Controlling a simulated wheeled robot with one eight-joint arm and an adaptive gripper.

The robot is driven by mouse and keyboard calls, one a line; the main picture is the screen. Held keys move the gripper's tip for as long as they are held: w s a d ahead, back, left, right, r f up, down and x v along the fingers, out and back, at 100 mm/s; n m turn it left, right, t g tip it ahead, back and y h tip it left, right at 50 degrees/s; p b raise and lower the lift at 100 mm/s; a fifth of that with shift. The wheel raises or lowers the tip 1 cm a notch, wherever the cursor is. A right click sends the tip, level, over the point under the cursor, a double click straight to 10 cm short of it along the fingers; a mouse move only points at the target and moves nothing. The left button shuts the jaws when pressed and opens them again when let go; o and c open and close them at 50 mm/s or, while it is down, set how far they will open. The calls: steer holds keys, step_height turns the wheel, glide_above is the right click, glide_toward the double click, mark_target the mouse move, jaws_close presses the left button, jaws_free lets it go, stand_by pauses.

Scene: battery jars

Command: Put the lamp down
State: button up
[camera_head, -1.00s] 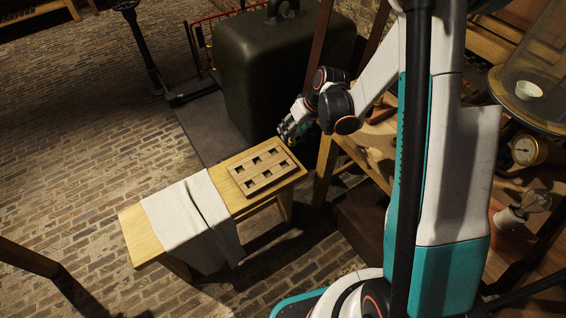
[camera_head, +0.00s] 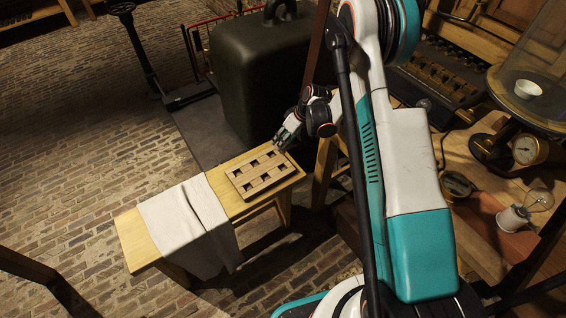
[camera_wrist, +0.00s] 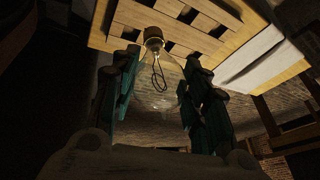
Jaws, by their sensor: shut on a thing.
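The lamp (camera_wrist: 158,78) is a clear glass bulb with a dark filament and a brass cap, seen in the wrist view. My gripper (camera_wrist: 161,66) is shut on its glass, a finger on each side. The cap points towards the wooden block with square holes (camera_wrist: 205,12); whether it touches the block I cannot tell. In the head view my gripper (camera_head: 284,139) is at the far right corner of this block (camera_head: 262,177), which lies on a small wooden bench (camera_head: 140,245). The held lamp is too small or hidden to make out there.
A pale cloth (camera_head: 188,220) hangs over the bench's middle. A large dark green tank (camera_head: 265,80) stands behind. On the workbench at right are another bulb on a white holder (camera_head: 514,217), gauges (camera_head: 527,149) and a glass dome (camera_head: 535,70).

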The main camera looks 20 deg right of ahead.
step_height(320, 180, down, 12)
steer(key=b, duration=0.3)
steer(key=shift+b, duration=0.35)
steer(key=o, duration=1.2)
steer(key=shift+c, duration=0.2)
